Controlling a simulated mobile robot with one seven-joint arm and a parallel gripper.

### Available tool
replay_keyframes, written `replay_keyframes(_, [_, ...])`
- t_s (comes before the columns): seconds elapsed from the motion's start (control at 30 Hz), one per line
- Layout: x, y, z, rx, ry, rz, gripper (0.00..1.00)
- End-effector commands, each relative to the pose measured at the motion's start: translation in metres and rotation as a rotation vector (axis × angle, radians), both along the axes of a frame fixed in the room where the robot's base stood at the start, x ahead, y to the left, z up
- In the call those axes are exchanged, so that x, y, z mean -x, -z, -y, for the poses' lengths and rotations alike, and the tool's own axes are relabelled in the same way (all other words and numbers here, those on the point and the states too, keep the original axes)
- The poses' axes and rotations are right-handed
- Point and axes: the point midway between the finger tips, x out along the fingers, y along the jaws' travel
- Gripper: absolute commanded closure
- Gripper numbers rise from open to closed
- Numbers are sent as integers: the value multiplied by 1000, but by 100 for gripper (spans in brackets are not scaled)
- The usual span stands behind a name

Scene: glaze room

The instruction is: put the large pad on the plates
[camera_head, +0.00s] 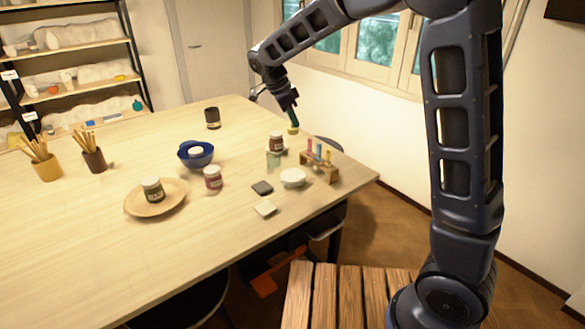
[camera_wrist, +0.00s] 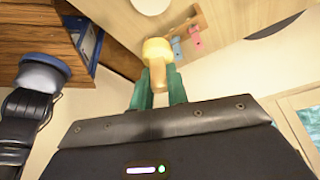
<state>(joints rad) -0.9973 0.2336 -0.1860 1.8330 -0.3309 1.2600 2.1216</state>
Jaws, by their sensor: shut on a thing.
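My gripper (camera_head: 292,117) is above the back right of the table, pointing down. Its green fingers (camera_wrist: 158,84) are shut on a yellow-headed tool (camera_wrist: 157,50) with a short tan handle; the yellow end (camera_head: 293,130) hangs clear of the tabletop. I cannot tell whether this is the large pad. A tan plate (camera_head: 135,205) carries a dark jar (camera_head: 153,190). A small white dish (camera_head: 293,178) sits by the rack; I cannot tell whether it is stacked plates.
A wooden rack (camera_head: 330,174) holds several coloured sticks at the table's right edge. Jars (camera_head: 213,178) (camera_head: 276,142), a blue bowl (camera_head: 196,160), a dark cup (camera_head: 212,118) and brush pots (camera_head: 47,168) (camera_head: 95,161) stand around. The front left table is clear.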

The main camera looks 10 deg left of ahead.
Motion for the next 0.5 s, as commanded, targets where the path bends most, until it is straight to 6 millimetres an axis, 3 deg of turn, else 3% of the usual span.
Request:
replay_keyframes(0.1, [0, 28, 0, 3, -1, -3, 100])
replay_keyframes(0.5, [0, 111, 0, 2, -1, -1, 100])
